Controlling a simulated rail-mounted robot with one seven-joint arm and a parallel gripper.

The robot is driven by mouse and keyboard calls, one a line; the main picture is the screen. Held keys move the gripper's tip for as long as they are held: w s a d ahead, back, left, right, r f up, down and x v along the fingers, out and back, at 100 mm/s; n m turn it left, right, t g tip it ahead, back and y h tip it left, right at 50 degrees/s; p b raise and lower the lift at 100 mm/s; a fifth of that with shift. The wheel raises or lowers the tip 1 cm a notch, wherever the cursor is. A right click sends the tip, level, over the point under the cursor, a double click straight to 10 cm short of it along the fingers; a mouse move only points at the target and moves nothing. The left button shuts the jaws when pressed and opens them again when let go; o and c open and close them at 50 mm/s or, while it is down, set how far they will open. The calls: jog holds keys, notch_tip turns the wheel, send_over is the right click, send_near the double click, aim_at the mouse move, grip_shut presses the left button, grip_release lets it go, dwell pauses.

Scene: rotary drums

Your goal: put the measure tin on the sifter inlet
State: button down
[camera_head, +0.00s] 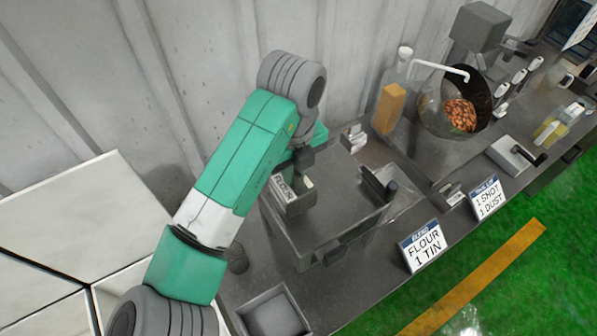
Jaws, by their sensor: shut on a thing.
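A small grey metal box with a FLOUR label (290,192), which looks like the measure tin, is held upright at the end of my arm. My gripper (303,172) is shut on it at its upper right side; the fingers are small and partly hidden by my wrist. The tin is over the left part of a square steel unit (345,222), which looks like the sifter, with a dark handle (384,186) at its right. I cannot tell which part is the inlet, or whether the tin touches the unit.
A square open tray (272,314) and a dark round cup (237,258) are at the lower left. A FLOUR 1 TIN sign (424,245) stands at the bench's front edge. To the right are a bottle (396,80) and a glass drum (436,108) with brown pieces.

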jog(key=shift+w+d, duration=0.4)
jog(key=shift+w, duration=0.4)
jog(key=shift+f+p, duration=0.45)
jog(key=shift+f, duration=1.4)
jog(key=shift+f, duration=0.1)
jog(key=c, duration=1.4)
grip_release()
